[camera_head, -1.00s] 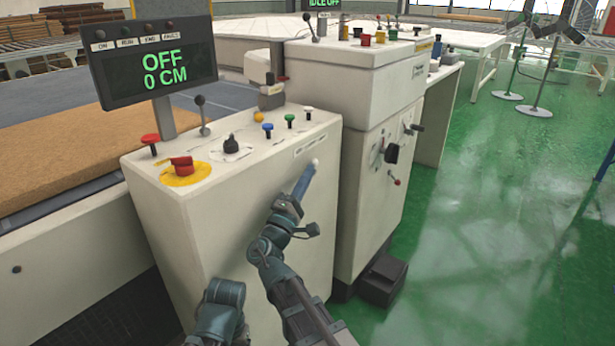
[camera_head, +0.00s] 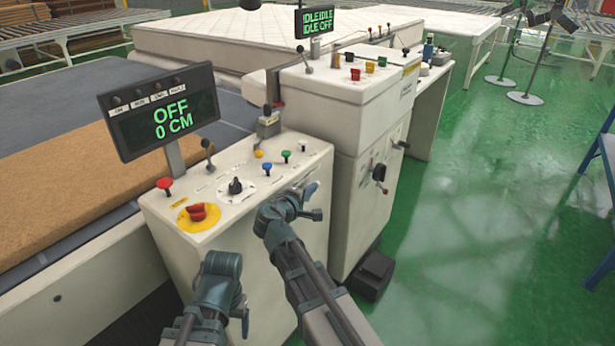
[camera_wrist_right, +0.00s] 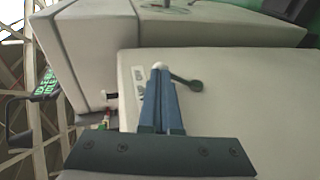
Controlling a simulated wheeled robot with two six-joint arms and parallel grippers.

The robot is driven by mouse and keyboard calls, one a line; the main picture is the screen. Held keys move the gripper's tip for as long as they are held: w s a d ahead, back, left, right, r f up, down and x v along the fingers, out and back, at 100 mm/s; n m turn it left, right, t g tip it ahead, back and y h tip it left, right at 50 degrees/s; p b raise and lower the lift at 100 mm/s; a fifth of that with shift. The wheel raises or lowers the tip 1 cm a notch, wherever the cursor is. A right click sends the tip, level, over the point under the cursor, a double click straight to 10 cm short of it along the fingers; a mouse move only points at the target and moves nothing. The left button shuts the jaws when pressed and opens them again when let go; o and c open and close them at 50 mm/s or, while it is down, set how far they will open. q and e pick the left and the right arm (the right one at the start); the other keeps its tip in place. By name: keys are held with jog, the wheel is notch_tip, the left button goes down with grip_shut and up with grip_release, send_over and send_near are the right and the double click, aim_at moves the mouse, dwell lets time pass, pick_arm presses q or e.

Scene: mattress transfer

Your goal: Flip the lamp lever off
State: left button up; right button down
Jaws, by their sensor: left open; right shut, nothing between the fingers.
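In the right wrist view a dark lever (camera_wrist_right: 187,82) with a round base sits on the pale panel beside a small label, its handle pointing toward my fingertips. I take it as the lamp lever, but I cannot read the label. My right gripper (camera_wrist_right: 158,68) is shut and empty, its pale tip beside the lever handle; I cannot tell whether they touch. In the head view my right gripper (camera_head: 312,187) is at the front face of the near console (camera_head: 270,285), and the lever is hidden there. My left gripper (camera_head: 220,268) is low before this console, fingers mostly hidden behind its wrist.
A second console (camera_head: 350,110) stands behind.

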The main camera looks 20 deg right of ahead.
pick_arm(q)
notch_tip(320, 180, up, 5)
jog(key=p, duration=0.3)
pick_arm(e)
jog(key=shift+w+d+r+g+y, duration=0.25)
jog(key=shift+w+d+g+y, duration=0.55)
jog(key=shift+d+y, duration=0.15)
jog(key=shift+d, duration=0.1)
pick_arm(q)
notch_tip(320, 180, up, 8)
jog(key=a+p, duration=0.2)
jog(key=p, duration=0.6)
jog(key=shift+s, duration=0.25)
pick_arm(e)
jog(key=r+v, duration=0.1)
jog(key=v, duration=1.3)
jog(key=shift+w, duration=0.25)
